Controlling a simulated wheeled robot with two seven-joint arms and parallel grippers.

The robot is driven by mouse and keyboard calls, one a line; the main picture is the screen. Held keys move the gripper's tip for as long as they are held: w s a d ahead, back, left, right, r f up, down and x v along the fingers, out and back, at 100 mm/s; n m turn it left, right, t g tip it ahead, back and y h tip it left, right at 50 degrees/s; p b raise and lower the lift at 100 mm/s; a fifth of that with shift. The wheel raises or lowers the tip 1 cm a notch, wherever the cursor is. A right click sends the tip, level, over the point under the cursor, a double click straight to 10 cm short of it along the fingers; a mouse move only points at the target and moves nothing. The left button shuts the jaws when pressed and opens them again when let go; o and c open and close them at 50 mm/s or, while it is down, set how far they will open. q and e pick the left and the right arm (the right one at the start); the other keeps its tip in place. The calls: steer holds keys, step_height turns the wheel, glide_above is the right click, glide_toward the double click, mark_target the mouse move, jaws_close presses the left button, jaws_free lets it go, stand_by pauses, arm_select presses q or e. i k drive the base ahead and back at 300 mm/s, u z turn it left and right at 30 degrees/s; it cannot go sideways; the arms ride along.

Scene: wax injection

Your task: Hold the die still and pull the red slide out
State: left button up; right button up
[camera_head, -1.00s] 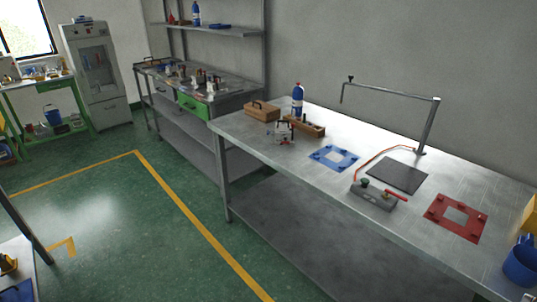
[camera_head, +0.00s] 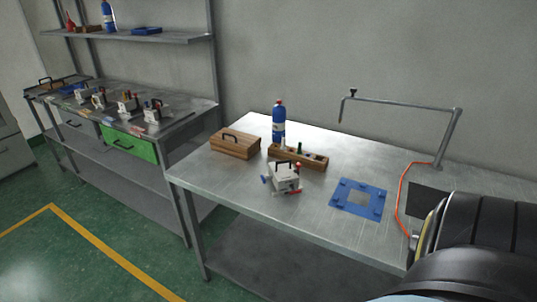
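The die (camera_head: 285,176) is a small pale metal block with a dark handle on top. It stands upright near the front left of the steel table (camera_head: 232,189). Small red and blue parts stick out at its sides; a red part (camera_head: 298,190) shows low on its right, but it is too small to make out the slide clearly. Nothing touches the die. A dark, bulky part of my own arm fills the lower right corner. Neither gripper's fingers show.
A wooden box (camera_head: 235,144), a blue bottle (camera_head: 279,121) and a wooden rack (camera_head: 297,158) stand behind the die. A blue plate (camera_head: 358,198) lies to its right. A bent metal stand (camera_head: 449,135) rises further right. Dies sit on the back bench (camera_head: 175,123).

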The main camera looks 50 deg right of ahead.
mark_target(294, 192)
steer(key=i, duration=2.35)
steer(key=z, duration=3.2)
